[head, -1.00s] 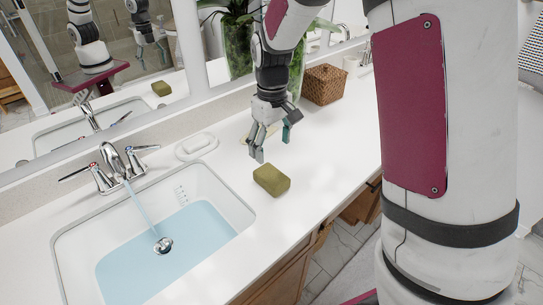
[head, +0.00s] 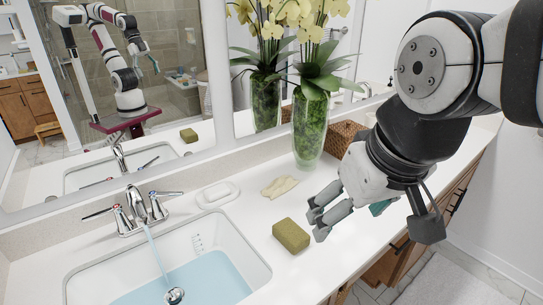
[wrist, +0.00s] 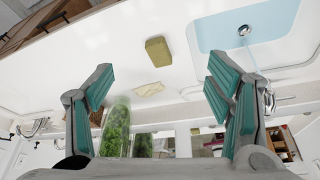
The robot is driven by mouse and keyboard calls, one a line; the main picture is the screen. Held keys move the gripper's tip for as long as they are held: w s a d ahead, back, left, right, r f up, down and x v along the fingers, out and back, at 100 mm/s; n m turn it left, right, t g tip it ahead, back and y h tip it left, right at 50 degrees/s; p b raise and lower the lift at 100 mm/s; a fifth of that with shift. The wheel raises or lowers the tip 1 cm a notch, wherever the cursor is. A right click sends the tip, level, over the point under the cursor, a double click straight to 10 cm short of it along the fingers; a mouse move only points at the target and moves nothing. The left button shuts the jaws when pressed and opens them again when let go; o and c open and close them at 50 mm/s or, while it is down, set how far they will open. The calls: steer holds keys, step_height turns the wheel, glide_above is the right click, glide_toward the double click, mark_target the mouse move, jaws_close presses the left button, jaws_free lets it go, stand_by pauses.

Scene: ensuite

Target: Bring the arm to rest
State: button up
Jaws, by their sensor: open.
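My gripper (head: 345,214) is open and empty above the counter, to the right of the green soap block (head: 291,235) in the head view. My arm bends down from the upper right. In the wrist view my gripper (wrist: 162,100) shows its teal-padded fingers wide apart. The soap block (wrist: 158,50) lies on the counter beyond the fingertips, with nothing held between them.
The sink (head: 255,262) holds blue water under a running faucet (head: 138,205).

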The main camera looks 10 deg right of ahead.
steer(key=s, duration=0.3)
steer(key=shift+f+m+t, duration=0.1)
steer(key=shift+m+t, duration=0.2)
stand_by(1.0)
